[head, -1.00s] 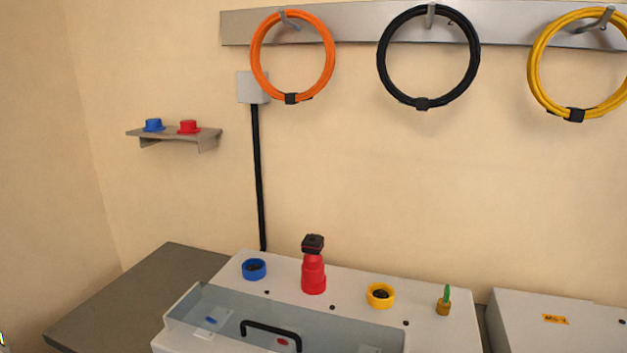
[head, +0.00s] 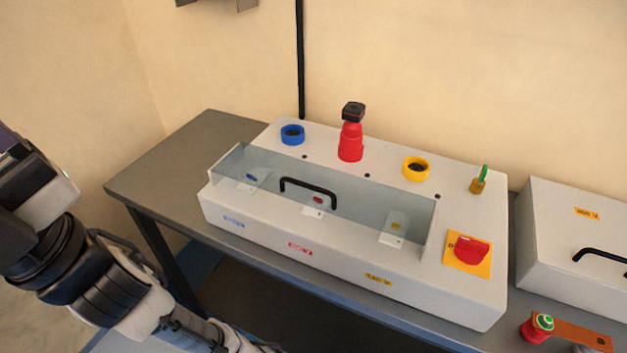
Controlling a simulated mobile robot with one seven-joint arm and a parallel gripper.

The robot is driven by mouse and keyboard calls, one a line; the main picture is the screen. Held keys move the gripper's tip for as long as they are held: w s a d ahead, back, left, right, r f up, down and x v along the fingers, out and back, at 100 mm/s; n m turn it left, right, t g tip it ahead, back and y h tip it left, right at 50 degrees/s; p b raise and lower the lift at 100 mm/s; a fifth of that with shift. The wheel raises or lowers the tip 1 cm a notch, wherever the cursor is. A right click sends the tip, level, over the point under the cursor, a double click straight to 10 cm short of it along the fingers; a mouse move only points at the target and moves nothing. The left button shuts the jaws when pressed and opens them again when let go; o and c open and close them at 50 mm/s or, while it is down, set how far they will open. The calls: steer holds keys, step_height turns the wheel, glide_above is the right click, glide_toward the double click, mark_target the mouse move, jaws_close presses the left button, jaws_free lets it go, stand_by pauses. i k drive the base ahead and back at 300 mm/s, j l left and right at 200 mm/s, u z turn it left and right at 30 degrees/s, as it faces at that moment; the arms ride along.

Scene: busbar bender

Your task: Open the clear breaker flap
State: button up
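The clear breaker flap (head: 350,208) lies shut across the recess in the white breaker box, seen in the head view. A black handle (head: 308,186) stands on the flap. Through it I see the blue (head: 251,177), red (head: 317,200) and yellow (head: 395,226) breaker switches. My arm shows at the lower left, apart from the box, and runs out of the bottom edge. My gripper is not in view.
The box (head: 350,268) stands on a grey table (head: 165,178), which is bare at the left. A red rotary switch (head: 471,249), padlock (head: 478,184) and red plug (head: 351,143) stick up from the box. Another white box (head: 570,225) stands at the right.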

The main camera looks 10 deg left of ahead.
mark_target(334, 202)
steer(key=k+l+u, duration=0.15)
steer(key=l, duration=0.25)
steer(key=k+l+u, duration=0.2)
steer(key=l, duration=0.2)
steer(key=k+l+u, duration=0.15)
steer(key=k+l, duration=0.15)
steer(key=i, duration=1)
